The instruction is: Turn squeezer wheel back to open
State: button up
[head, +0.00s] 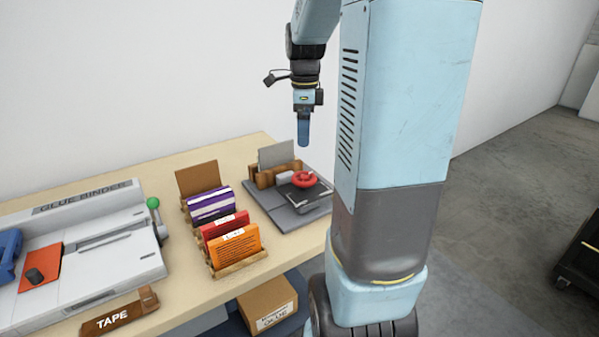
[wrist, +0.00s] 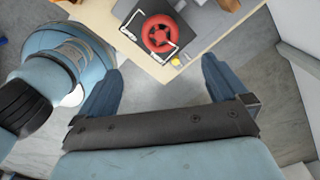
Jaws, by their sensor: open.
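The squeezer wheel (head: 304,179) is a red ring on top of a dark squeezer (head: 292,208) that stands on a grey board at the right end of the table. In the wrist view the red wheel (wrist: 159,34) lies beyond my fingers, near the table's edge. My gripper (head: 303,130) points down in the air above the squeezer, apart from the wheel. In the wrist view its two blue fingers (wrist: 158,85) are spread wide with nothing between them.
A wooden rack with orange, red and purple booklets (head: 233,245) stands left of the squeezer. The glue binder (head: 110,255) with a green knob fills the table's left part. A tape holder (head: 118,317) lies at the front edge. A cardboard box (head: 268,303) sits below the table.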

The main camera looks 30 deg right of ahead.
aim_at(304, 176)
notch_tip(304, 176, down, 14)
jog(key=shift+r, duration=0.1)
dwell(0.5)
jog(key=c, duration=0.9)
jog(key=shift+c, duration=0.4)
